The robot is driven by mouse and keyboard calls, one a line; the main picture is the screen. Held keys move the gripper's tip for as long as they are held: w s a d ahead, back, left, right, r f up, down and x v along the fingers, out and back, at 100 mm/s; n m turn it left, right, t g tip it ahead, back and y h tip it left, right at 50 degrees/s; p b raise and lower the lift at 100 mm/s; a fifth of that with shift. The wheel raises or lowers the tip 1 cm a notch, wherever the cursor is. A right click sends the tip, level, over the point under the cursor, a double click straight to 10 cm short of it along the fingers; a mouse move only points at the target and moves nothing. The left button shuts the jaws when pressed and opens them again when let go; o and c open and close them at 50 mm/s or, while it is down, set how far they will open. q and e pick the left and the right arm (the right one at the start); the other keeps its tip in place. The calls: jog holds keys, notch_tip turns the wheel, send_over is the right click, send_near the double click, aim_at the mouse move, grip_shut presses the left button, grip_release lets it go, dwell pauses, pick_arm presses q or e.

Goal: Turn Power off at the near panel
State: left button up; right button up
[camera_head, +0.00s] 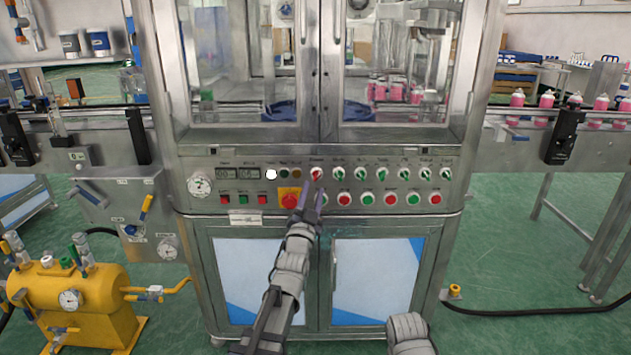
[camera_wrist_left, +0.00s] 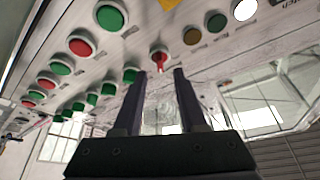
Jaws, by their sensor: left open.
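The near panel (camera_head: 240,200) is a steel control strip across the machine's front. Its red selector knob (camera_head: 316,174), under a small label that seems to read Power, is at the left end of a row of green knobs. My left gripper (camera_head: 313,191) is open just below and in front of this knob. In the left wrist view, the red knob (camera_wrist_left: 159,59) shows just beyond and between the two open fingertips (camera_wrist_left: 160,72). Whether the fingers touch it I cannot tell. My right gripper is not in view; only a grey arm part shows at the bottom.
A red emergency button (camera_head: 289,201) on a yellow plate sits left of my left gripper. Red and green push buttons (camera_head: 391,199) run below the knobs. White, green and amber lamps (camera_head: 271,174) are left of the red knob. Glass doors (camera_head: 240,60) stand above.

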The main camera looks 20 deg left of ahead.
aim_at(316, 179)
pick_arm(q)
jog(key=p+x, duration=0.1)
jog(key=x, duration=0.3)
jog(key=shift+w+r, duration=0.1)
jog(key=shift+w, duration=0.1)
jog(key=shift+c, duration=0.3)
grip_shut()
